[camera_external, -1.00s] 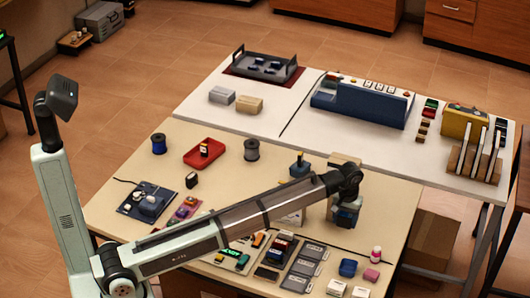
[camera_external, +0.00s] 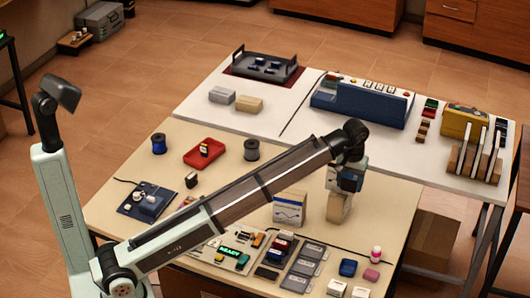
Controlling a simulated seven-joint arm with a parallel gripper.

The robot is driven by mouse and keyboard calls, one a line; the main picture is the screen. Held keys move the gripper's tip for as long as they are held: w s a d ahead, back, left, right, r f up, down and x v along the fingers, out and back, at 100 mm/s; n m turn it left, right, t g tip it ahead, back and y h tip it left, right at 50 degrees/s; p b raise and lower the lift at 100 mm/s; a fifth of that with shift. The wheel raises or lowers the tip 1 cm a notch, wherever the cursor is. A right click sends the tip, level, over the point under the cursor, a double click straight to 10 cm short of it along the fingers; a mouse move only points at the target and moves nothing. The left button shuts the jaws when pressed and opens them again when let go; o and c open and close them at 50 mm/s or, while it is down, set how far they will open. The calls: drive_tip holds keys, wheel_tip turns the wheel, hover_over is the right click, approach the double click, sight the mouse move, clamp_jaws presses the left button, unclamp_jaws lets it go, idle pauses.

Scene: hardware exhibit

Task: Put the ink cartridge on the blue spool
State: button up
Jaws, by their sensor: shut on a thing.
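The blue spool (camera_external: 159,144) stands at the table's far left. My gripper (camera_external: 346,188) is over the table's right part, well away from the spool. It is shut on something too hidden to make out. A beige block (camera_external: 339,208) shows just below my gripper; I cannot tell whether it is held or stands behind. A small black piece with a light label (camera_external: 204,150), which looks like a cartridge, is in the red tray (camera_external: 196,159). Another small dark piece (camera_external: 191,181) stands on the table in front of the tray.
A dark grey spool (camera_external: 251,150) stands right of the red tray. A white box (camera_external: 289,208) stands left of my gripper. Panels and small parts fill the table's front. A blue machine (camera_external: 362,105) is on the white table behind. My forearm crosses the table and hides some of it.

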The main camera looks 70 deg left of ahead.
drive_tip(key=r, duration=0.2)
drive_tip(key=shift+a+r, duration=0.35)
drive_tip(key=s+a+n, duration=0.3)
drive_tip(key=a+n, duration=0.2)
drive_tip(key=a, duration=1.8)
drive_tip(key=s+a+n, duration=0.3)
drive_tip(key=s+a, duration=0.3)
drive_tip(key=a, duration=0.7)
drive_tip(key=s+a+n, duration=0.2)
drive_tip(key=s+a, duration=0.4)
drive_tip(key=a, duration=0.7)
drive_tip(key=n, duration=0.8)
hover_over(160, 138)
wheel_tip(160, 138, down, 10)
drive_tip(key=shift+a+f, duration=0.2)
drive_tip(key=shift+f, duration=5.45)
drive_tip(key=shift+f, duration=0.15)
